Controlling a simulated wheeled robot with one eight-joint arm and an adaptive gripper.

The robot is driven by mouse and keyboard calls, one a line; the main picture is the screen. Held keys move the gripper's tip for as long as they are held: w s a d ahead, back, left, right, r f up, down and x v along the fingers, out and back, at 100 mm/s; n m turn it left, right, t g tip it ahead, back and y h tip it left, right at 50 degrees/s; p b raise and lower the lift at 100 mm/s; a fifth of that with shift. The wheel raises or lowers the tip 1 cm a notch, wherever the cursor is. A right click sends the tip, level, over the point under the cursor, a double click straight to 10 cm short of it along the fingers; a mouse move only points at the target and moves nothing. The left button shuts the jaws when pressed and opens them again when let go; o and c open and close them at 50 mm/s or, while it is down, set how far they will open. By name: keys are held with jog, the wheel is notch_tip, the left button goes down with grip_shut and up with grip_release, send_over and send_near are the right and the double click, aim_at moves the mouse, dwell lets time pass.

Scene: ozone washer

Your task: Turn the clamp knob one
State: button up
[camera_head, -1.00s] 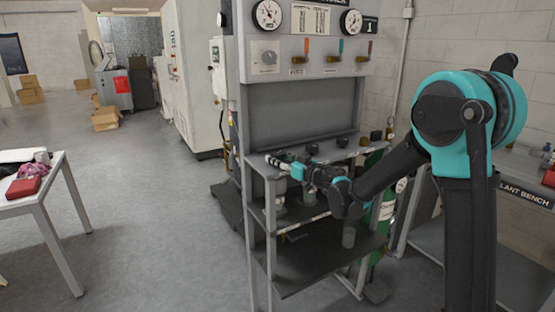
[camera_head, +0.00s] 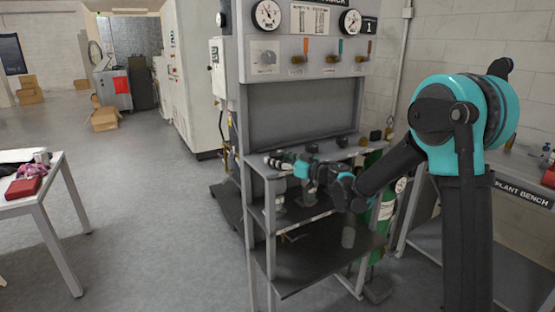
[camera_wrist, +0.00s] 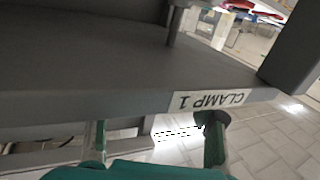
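In the wrist view a white label (camera_wrist: 206,101) reading "CLAMP 1" upside down sits on the front edge of a dark grey shelf (camera_wrist: 90,103). A grey stem (camera_wrist: 176,22) shows above the shelf at the top; I cannot tell if it belongs to the clamp knob. My gripper (camera_wrist: 157,128) has its two fingers spread wide at the bottom, with nothing seen between them but the shelf edge and floor. In the head view my gripper (camera_head: 277,161) is at the left part of the rack's upper shelf (camera_head: 259,168). The clamp knob itself is not clearly seen.
Small dark knobs (camera_head: 343,142) stand along the upper shelf. Grey cylinders (camera_head: 281,189) hang below it, above a lower shelf (camera_head: 290,280). A gauge panel (camera_head: 307,70) rises behind. A green gas cylinder (camera_head: 386,211) stands at the right.

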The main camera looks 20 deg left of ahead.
jog(key=shift+d, duration=0.1)
jog(key=v, duration=1.2)
